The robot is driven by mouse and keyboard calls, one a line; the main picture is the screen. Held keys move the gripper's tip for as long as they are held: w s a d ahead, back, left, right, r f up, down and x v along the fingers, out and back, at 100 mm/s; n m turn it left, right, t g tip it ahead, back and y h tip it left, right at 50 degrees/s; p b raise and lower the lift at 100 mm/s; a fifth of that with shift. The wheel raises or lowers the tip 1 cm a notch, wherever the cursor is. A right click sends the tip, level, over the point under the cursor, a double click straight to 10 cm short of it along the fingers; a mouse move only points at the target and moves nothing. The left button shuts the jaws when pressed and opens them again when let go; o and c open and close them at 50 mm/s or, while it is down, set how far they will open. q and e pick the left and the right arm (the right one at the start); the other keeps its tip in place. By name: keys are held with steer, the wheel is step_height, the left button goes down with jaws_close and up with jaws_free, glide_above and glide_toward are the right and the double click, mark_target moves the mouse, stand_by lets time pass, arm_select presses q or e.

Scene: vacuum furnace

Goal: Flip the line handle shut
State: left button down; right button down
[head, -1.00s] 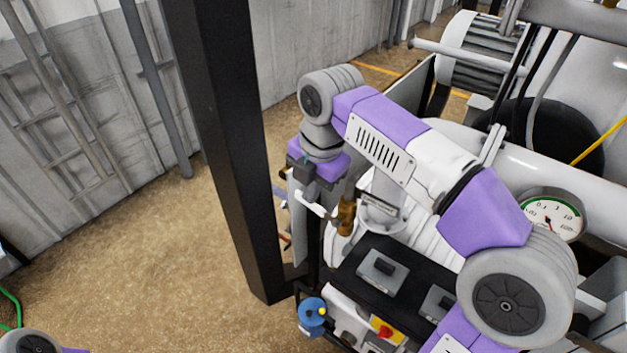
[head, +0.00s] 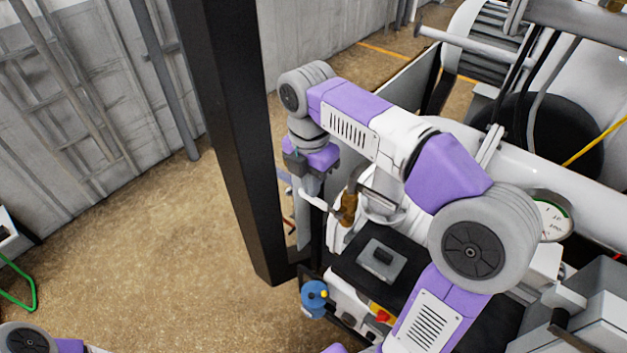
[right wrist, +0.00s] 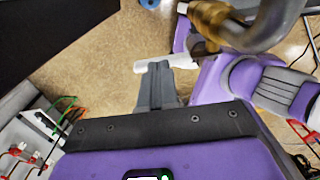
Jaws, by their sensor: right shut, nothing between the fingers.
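The line handle (head: 321,203) is a white lever that sticks out to the left from a brass valve (head: 348,207) in the head view. In the right wrist view the white handle (right wrist: 143,66) lies across the tips of my right gripper (right wrist: 156,70), and the brass valve (right wrist: 208,18) is above and to the right. My right gripper (head: 309,188) points down right beside the handle, with its fingers shut and nothing between them. I cannot tell whether the fingertips touch the handle. My left gripper is out of view.
A black post (head: 235,140) stands close left of my right gripper. A grey box (head: 382,260) sits on a black top in front of the valve, with a blue fitting (head: 313,296) below. A white pipe and gauge (head: 552,216) are at the right. The floor at left is open.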

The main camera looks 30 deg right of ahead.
steer(key=shift+r+p, duration=0.75)
steer(key=shift+r, duration=0.1)
step_height(320, 180, up, 4)
steer(key=p, duration=0.4)
steer(key=shift+a, duration=0.1)
step_height(320, 180, up, 10)
steer(key=p, duration=0.1)
steer(key=shift+f, duration=0.25)
